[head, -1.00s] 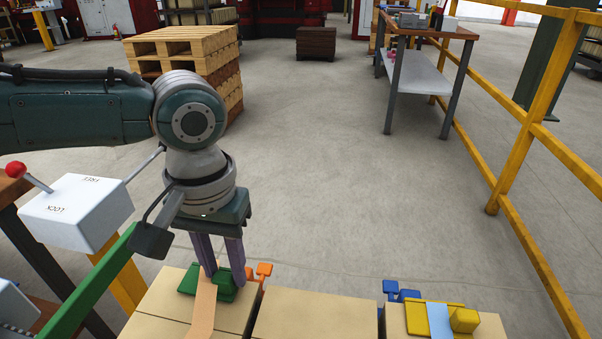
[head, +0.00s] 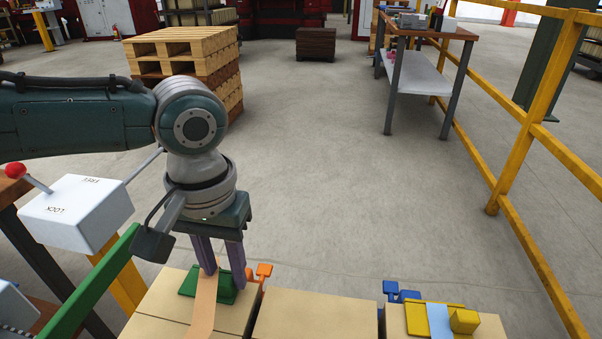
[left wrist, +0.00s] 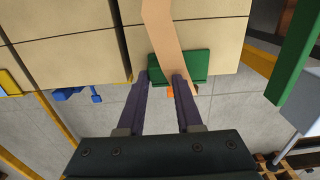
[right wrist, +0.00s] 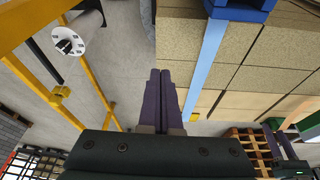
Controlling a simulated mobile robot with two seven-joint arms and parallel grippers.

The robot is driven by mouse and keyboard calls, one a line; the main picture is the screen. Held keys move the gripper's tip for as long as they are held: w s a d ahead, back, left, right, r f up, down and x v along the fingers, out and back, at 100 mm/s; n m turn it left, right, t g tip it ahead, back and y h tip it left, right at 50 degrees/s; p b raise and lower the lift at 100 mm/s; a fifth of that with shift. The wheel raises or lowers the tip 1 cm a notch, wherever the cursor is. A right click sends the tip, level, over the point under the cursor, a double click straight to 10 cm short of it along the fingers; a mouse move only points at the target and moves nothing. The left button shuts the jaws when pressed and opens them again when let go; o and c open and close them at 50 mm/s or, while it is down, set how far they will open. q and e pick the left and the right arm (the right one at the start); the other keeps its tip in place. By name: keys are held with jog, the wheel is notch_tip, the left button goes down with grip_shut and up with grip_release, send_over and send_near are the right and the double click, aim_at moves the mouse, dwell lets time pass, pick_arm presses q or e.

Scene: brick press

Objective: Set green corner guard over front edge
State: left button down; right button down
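The green corner guard (head: 228,289) lies at the far top edge of the left carton (head: 170,305), with the orange strap (head: 205,305) running across it. Its plate also shows in the left wrist view (left wrist: 196,66), flat along the carton edge. My left gripper (head: 224,277) points down at the guard.
A yellow guard (head: 464,320) with a light blue strap (head: 440,322) sits on the right carton. Blue (head: 400,291) and orange (head: 263,271) pieces show at the cartons' far edges. A lever box (head: 75,212) and green bar (head: 85,295) stand left; yellow railing (head: 535,120) is right.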

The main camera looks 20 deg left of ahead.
pick_arm(q)
jog(key=c, duration=0.5)
grip_release()
notch_tip(320, 180, up, 9)
jog(key=p, duration=0.2)
jog(key=shift+f+p, duration=0.2)
jog(key=shift+p, duration=0.2)
jog(key=s+d+r+m+t+h+p, duration=0.25)
jog(key=s+d+r+m+p, duration=0.35)
jog(key=s+d+p, duration=0.4)
jog(key=s+a+r+n+t+y+p, duration=0.1)
jog(key=s+a+r+y+p, duration=0.1)
jog(key=s+a+r+p, duration=0.55)
notch_tip(320, 180, up, 37)
jog(key=w+p, duration=0.1)
jog(key=p, duration=3.2)
jog(key=shift+w+d+r+p, duration=0.2)
jog(key=shift+w+d+p, duration=0.1)
jog(key=shift+d+p, duration=0.1)
pick_arm(e)
notch_tip(320, 180, up, 54)
